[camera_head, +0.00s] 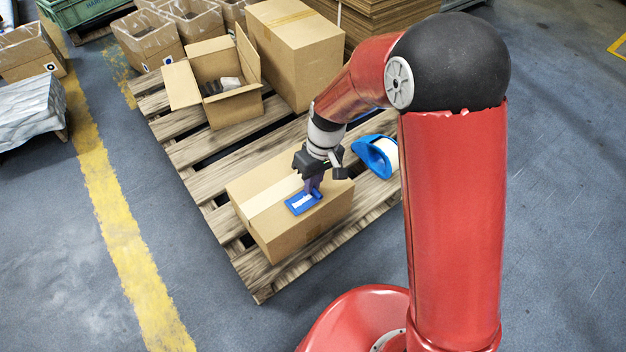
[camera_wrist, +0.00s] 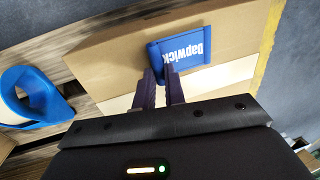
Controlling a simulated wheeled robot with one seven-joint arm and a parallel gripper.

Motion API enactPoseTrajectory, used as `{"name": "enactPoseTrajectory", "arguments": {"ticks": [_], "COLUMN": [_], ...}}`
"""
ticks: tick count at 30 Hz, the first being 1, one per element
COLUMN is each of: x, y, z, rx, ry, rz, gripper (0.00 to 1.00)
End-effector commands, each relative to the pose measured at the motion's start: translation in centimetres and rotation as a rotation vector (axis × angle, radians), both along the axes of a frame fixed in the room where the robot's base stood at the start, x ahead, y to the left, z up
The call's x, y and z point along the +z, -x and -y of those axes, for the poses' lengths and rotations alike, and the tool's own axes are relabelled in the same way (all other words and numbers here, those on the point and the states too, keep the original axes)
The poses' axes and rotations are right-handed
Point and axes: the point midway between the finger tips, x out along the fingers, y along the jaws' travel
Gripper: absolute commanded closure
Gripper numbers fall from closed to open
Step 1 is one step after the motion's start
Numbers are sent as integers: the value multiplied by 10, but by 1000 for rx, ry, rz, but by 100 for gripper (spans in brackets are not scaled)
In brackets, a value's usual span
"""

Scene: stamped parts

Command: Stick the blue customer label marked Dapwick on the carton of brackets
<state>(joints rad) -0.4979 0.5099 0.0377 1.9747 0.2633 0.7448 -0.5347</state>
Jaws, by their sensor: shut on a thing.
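My gripper (camera_head: 312,187) points down over the top of a closed, taped carton (camera_head: 285,222). Its dark purple fingers (camera_wrist: 161,74) are shut on the edge of the label. The label lies flat at the carton's top face, beside the pale tape strip; I cannot tell whether it touches the cardboard or hovers just above. The carton also fills much of the wrist view (camera_wrist: 105,60). Its contents are hidden.
The carton stands on a wooden pallet (camera_head: 205,185). A blue tape dispenser (camera_head: 372,158) lies close behind it at the right. An open carton (camera_head: 230,103) with dark parts and a large closed carton (camera_head: 297,55) stand at the back of the pallet.

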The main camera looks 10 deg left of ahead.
Motion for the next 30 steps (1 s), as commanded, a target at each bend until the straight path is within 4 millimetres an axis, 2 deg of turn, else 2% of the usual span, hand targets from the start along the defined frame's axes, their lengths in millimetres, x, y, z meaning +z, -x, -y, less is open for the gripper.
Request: {"name": "enactPoseTrajectory", "arguments": {"ticks": [26,27,30], "x": [-9,-9,-9], "y": [0,0,0], "z": [0,0,0], "rx": [0,0,0], "ry": [1,1,0], "rz": [-1,-1,0], "gripper": [100,86,73]}}
